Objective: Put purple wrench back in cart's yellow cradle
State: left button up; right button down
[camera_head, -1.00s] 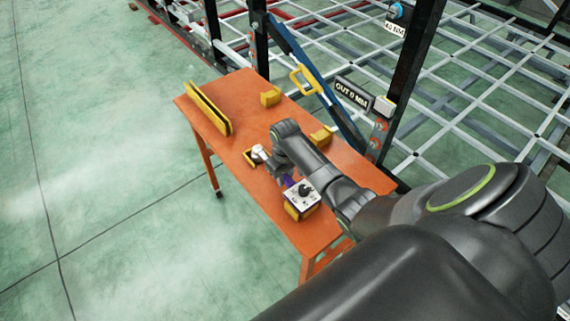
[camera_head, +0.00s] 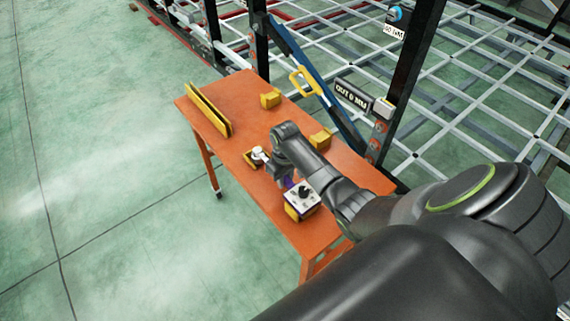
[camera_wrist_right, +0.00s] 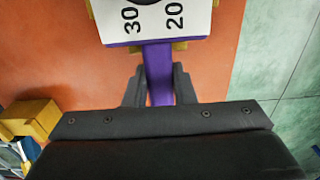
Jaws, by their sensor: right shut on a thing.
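The purple wrench has a purple bar (camera_wrist_right: 159,75) and a white dial box (camera_head: 301,196) with black numbers, also visible in the right wrist view (camera_wrist_right: 150,22). My right gripper (camera_wrist_right: 159,85) is shut on the purple bar, with a dark finger on each side. In the head view my right gripper (camera_head: 279,178) is low over the orange cart. Yellow cradle pieces show under the dial box (camera_head: 291,212) and nearer the cart's left edge (camera_head: 249,160). A pale round part (camera_head: 260,154) lies by the latter. Whether the wrench touches the cradle is unclear. My left gripper is not in view.
The orange cart top (camera_head: 240,100) also holds a long yellow-and-black holder (camera_head: 209,109) and yellow blocks (camera_head: 270,99) (camera_head: 321,137). A black post and blue brace (camera_head: 310,75) of the chassis frame stand close on the right. Open green floor lies left.

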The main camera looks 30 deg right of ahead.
jog(key=shift+r+p, duration=0.1)
jog(key=shift+p, duration=0.3)
dwell(0.4)
jog(key=c, duration=0.6)
grip_release()
jog(key=shift+c, duration=0.2)
notch_tip(320, 180, up, 6)
jog(key=p, duration=0.6)
jog(key=shift+f, duration=0.25)
jog(key=shift+r+p, duration=0.65)
jog(key=shift+r, duration=0.55)
jog(key=shift+f, duration=0.1)
